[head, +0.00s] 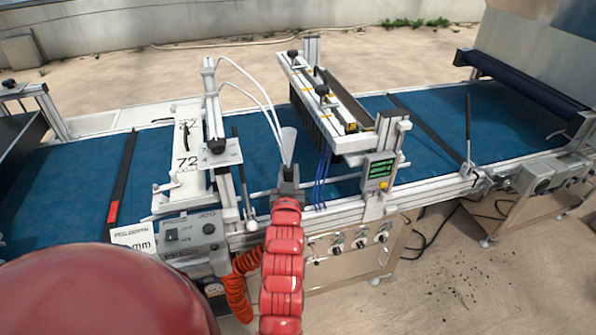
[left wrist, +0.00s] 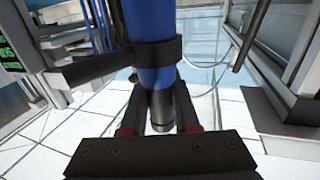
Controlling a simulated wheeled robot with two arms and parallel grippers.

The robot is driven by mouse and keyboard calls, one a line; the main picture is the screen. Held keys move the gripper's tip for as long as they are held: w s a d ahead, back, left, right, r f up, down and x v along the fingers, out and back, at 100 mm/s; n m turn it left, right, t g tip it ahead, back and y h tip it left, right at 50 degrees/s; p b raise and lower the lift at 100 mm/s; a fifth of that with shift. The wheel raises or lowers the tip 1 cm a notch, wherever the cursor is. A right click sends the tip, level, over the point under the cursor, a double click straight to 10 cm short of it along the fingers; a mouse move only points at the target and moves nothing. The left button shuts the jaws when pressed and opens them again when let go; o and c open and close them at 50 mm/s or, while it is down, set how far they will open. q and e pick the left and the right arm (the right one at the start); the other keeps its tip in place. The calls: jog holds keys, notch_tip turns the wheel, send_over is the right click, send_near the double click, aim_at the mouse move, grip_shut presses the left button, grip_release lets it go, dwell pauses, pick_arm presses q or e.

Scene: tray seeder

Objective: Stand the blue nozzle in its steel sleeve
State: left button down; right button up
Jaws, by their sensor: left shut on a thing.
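My left gripper (head: 287,180) is over the near edge of the conveyor, below a pale grey cone-shaped part (head: 288,145). In the left wrist view, the blue nozzle (left wrist: 150,70) is a blue cylinder with a black collar and a grey lower end. My left gripper (left wrist: 160,122), with red pads, is shut on it around that grey end. I see no clear blue of the nozzle in the head view. I cannot pick out the steel sleeve with certainty in either view. My right gripper is not in view.
The blue conveyor belt (head: 60,190) runs across the seeder. A seeding head (head: 335,110) with hanging blue tubes stands right of my gripper, beside a green display (head: 380,170). A white plate marked 72 (head: 185,150) and a control box (head: 190,235) stand to the left.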

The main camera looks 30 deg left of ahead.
pick_arm(q)
notch_tip(320, 180, down, 7)
jog(key=b, duration=0.3)
jog(key=shift+f+b, duration=0.9)
jog(key=shift+d, duration=0.1)
dwell(0.5)
jog(key=shift+f+b, duration=0.15)
jog(key=shift+b, duration=0.45)
jog(key=shift+f+b, duration=0.35)
jog(key=shift+f, duration=0.05)
dwell(0.5)
jog(key=c, duration=0.6)
grip_release()
